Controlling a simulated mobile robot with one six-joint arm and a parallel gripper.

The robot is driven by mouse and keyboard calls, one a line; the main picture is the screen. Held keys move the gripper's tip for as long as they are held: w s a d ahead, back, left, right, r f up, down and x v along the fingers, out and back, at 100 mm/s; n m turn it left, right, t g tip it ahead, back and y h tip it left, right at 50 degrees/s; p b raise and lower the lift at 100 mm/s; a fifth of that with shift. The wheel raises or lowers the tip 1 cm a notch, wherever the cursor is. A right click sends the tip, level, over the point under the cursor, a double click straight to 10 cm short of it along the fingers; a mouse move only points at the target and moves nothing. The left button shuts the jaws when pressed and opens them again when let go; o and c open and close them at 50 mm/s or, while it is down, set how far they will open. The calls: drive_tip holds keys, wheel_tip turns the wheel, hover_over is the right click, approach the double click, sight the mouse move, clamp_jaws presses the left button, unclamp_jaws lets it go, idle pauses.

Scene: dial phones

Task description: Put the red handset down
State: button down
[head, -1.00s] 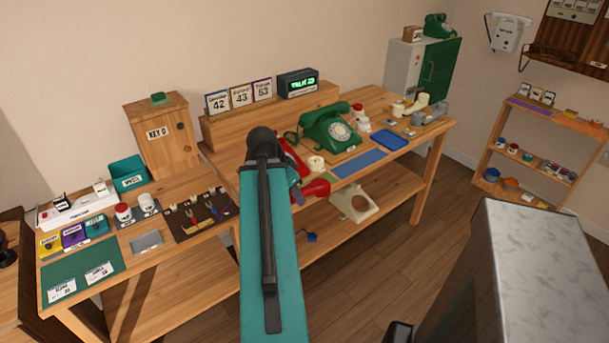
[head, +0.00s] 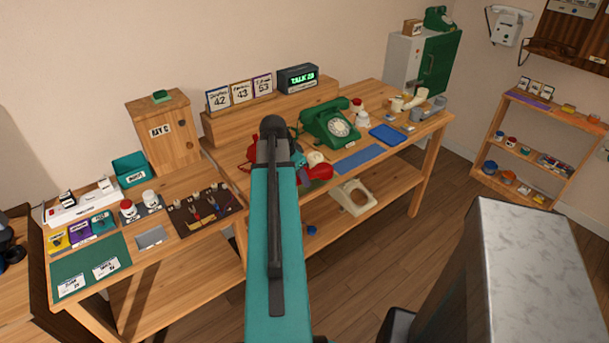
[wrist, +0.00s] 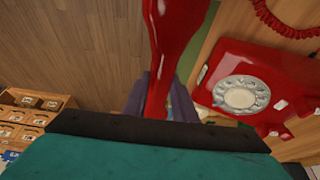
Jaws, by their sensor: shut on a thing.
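The red handset (wrist: 165,45) is held between the purple fingers of my gripper (wrist: 158,95), running up out of the top of the wrist view. In the head view one rounded red end of the handset (head: 320,172) shows just right of my arm, over the bench. The rest of it and my fingers are mostly hidden there. The red dial phone (wrist: 270,70) lies to the right of the handset in the wrist view, apart from it, with a white dial (wrist: 241,95). In the head view, part of the red phone (head: 253,155) shows left of my arm.
A green dial phone (head: 330,123) stands on the bench right of my arm. A blue mat (head: 358,160) lies in front of it, beside a blue tray (head: 388,135). A cream phone shell (head: 352,197) rests on the lower shelf. A red coiled cord (wrist: 285,22) shows near the red phone.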

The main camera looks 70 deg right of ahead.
drive_tip(key=shift+w+d+f+p, duration=0.1)
drive_tip(key=shift+d+p, duration=0.1)
drive_tip(key=shift+d, duration=0.65)
drive_tip(key=shift+w+d+f+p, duration=0.1)
drive_tip(key=shift+w+d+p, duration=0.1)
drive_tip(key=shift+d, duration=0.7)
drive_tip(key=shift+w+d+p, duration=0.1)
drive_tip(key=shift+d+p, duration=0.1)
drive_tip(key=shift+d, duration=0.65)
drive_tip(key=shift+f, duration=0.1)
drive_tip(key=shift+f+p, duration=0.6)
drive_tip(key=shift+f, duration=1.05)
drive_tip(key=shift+f, duration=0.15)
drive_tip(key=c, duration=1.4)
unclamp_jaws()
drive_tip(key=shift+c, duration=0.2)
drive_tip(key=shift+r, duration=0.25)
drive_tip(key=b+v, duration=0.2)
drive_tip(key=v, duration=0.9)
drive_tip(key=shift+a+r, duration=0.25)
drive_tip(key=shift+r, duration=0.1)
